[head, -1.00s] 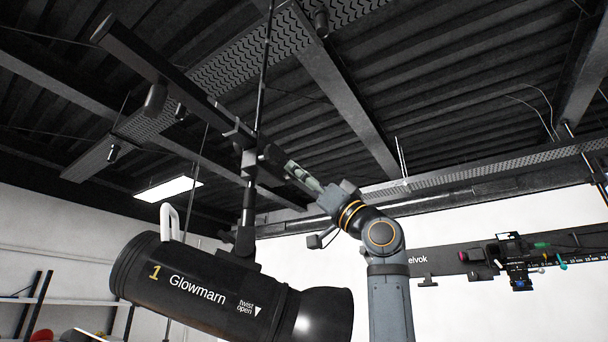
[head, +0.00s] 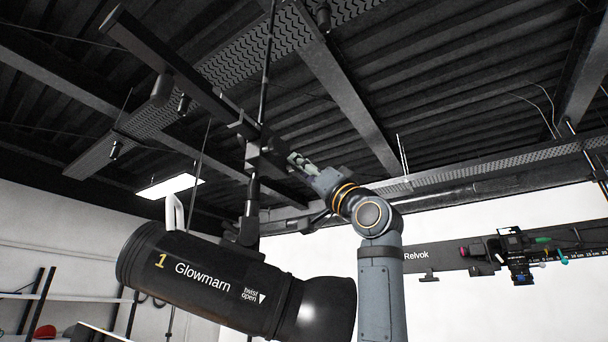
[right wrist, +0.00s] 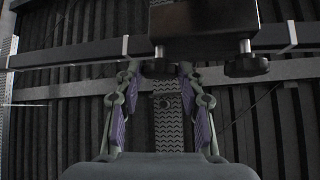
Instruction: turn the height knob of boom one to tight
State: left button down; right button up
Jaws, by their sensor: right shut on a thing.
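My right gripper (head: 294,160) reaches up to the dark joint block (head: 258,148) on the stand of boom one (head: 170,66). In the right wrist view, its two purple-padded fingers (right wrist: 160,72) are closed around a small dark knob (right wrist: 160,61) under the black block (right wrist: 203,20). A second dark knob (right wrist: 246,64) hangs to the right, clear of the fingers. I cannot read any label or marking on either knob. A black lamp marked "1 Glowmarn" (head: 215,277) hangs below the block on a vertical post. My left gripper is not in view.
A dark rail marked "Relvok" (head: 450,258) with small devices stands to the right. Beams and grating (head: 240,70) cross the ceiling above.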

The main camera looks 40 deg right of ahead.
jog(key=shift+s+a+r+m+g+h+p, duration=0.1)
jog(key=shift+a+r+m+g+h+p, duration=0.2)
jog(key=shift+m+g+h, duration=2.15)
jog(key=shift+s+a+r+m+g+h+p, duration=0.1)
jog(key=shift+r+m+g+h+p, duration=0.2)
jog(key=shift+m+h, duration=2.45)
jog(key=shift+s+a+r+m+g+h+p, duration=0.15)
jog(key=shift+m+g+h+p, duration=0.75)
jog(key=shift+m, duration=3.6)
jog(key=shift+w+g+y+b, duration=0.1)
jog(key=shift+g+y+b, duration=0.2)
jog(key=shift+g+b, duration=0.25)
jog(key=o, duration=1.1)
jog(key=shift+o, duration=0.2)
